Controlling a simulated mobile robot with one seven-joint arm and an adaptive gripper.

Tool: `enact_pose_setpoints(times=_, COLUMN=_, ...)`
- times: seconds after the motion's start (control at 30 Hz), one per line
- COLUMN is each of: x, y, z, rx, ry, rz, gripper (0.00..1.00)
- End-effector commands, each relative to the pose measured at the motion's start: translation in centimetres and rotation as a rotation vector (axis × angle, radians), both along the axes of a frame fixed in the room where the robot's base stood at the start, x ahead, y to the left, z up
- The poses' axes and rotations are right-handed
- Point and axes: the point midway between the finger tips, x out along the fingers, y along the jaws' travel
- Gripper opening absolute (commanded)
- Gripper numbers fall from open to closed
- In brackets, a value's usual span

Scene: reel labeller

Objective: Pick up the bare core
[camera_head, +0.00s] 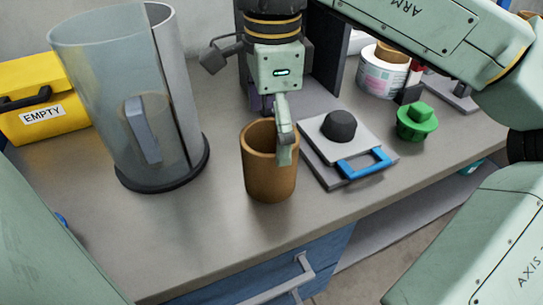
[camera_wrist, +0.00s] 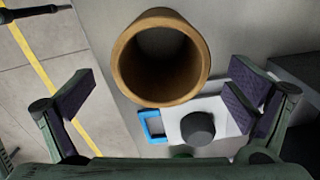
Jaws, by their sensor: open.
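The bare core (camera_head: 268,178) is a hollow brown cardboard tube standing upright on the grey worktop. In the wrist view the core (camera_wrist: 127,75) shows from above, its open end between my two spread fingers and a little toward the upper left. My gripper (camera_head: 273,125) points down over the core, open and empty. It also shows in the wrist view (camera_wrist: 160,90), with clear gaps on both sides of the core. In the head view one finger overlaps the core's right rim; I cannot tell its exact depth there. The other finger is mostly hidden.
A flat device (camera_head: 314,152) with a black knob and blue handle stands close right of the core. A clear cylinder (camera_head: 105,110) stands left, with a yellow "EMPTY" box (camera_head: 70,117) behind. A green knobbed piece (camera_head: 417,123) and a labelled reel (camera_head: 379,77) are further right.

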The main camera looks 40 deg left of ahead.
Motion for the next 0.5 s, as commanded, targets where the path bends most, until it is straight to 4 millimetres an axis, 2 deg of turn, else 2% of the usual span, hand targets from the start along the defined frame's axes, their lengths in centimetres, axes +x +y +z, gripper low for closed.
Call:
enact_pose_setpoints(times=0.17, x=0.0, y=-0.1, z=-1.2, rx=-0.001, ry=0.001, rz=0.000, gripper=0.98)
enact_pose_setpoints(times=0.4, x=0.0, y=-0.1, z=-4.7, rx=-0.001, ry=0.001, rz=0.000, gripper=0.98)
enact_pose_setpoints(times=0.5, x=0.1, y=-0.1, z=-5.6, rx=0.001, ry=-0.001, rz=-0.001, gripper=0.98)
